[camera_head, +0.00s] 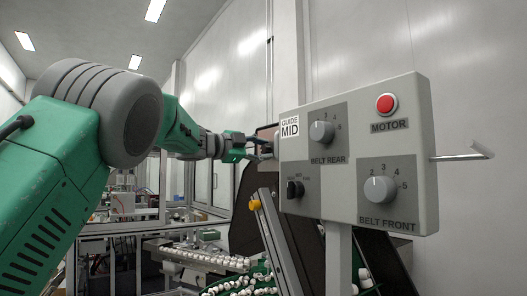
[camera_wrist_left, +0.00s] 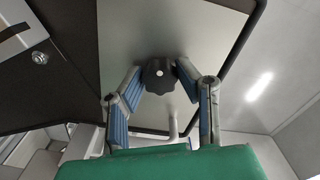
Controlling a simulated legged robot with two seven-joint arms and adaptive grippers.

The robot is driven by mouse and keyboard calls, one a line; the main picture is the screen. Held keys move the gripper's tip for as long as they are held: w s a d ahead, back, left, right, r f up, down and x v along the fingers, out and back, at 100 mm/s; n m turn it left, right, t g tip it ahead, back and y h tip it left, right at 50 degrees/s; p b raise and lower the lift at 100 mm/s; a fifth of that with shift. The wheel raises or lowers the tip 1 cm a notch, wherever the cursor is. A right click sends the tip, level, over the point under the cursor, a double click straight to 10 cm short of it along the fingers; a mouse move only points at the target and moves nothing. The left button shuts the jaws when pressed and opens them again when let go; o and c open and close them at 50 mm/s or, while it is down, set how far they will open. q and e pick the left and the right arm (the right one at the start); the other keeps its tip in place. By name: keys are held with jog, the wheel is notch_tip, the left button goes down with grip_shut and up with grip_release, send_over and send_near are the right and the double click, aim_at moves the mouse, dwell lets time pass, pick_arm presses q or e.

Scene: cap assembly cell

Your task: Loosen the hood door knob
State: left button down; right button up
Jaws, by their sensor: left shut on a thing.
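The hood door knob (camera_wrist_left: 159,75) is a black lobed knob with a pale centre, on a grey-green panel in the left wrist view. My left gripper (camera_wrist_left: 160,78) has its two blue-padded fingers on either side of the knob, shut on it. In the head view my left gripper (camera_head: 252,146) reaches behind the left edge of the control box, and the knob is hidden there. My right gripper is in neither view.
A grey control box (camera_head: 350,204) on a post stands close on the right, with dials and a red motor button (camera_head: 386,103). A yellow knob (camera_head: 255,205) sits on a slanted frame below my gripper. White caps (camera_head: 205,257) lie on a conveyor lower down.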

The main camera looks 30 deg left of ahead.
pick_arm(q)
jog(key=n, duration=0.3)
jog(key=shift+f+n, duration=0.2)
jog(key=shift+n, duration=2)
jog(key=shift+w, duration=0.1)
